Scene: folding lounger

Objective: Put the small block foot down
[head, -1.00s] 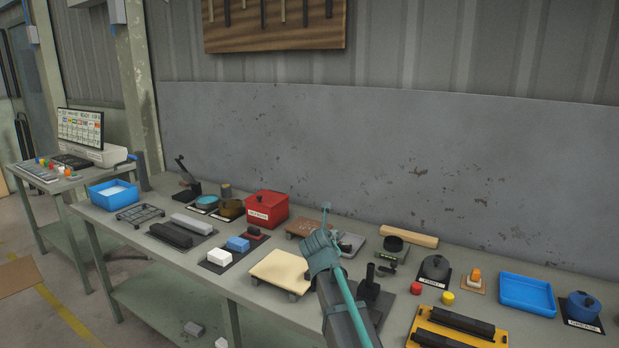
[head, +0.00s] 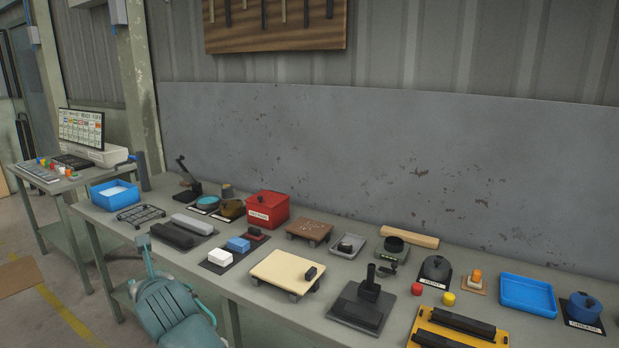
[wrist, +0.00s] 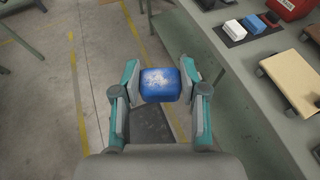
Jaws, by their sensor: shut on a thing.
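In the wrist view, my gripper (wrist: 160,76) is shut on a blue block (wrist: 160,88) with pale scuffs on its face. A finger presses on each side of it. The gripper hangs over the floor in front of the bench, apart from it. In the head view, my teal arm is at the lower left, and the fingers and held block cannot be made out. A small black block (head: 310,273) sits on the right part of the tan board (head: 278,268). I cannot tell which of these is the small block foot.
The bench (head: 262,313) holds a mat with white (head: 219,257), blue (head: 239,244) and dark red blocks. A black base with an upright post (head: 358,308) stands right of the tan board. A red box (head: 267,209) and blue trays are farther along.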

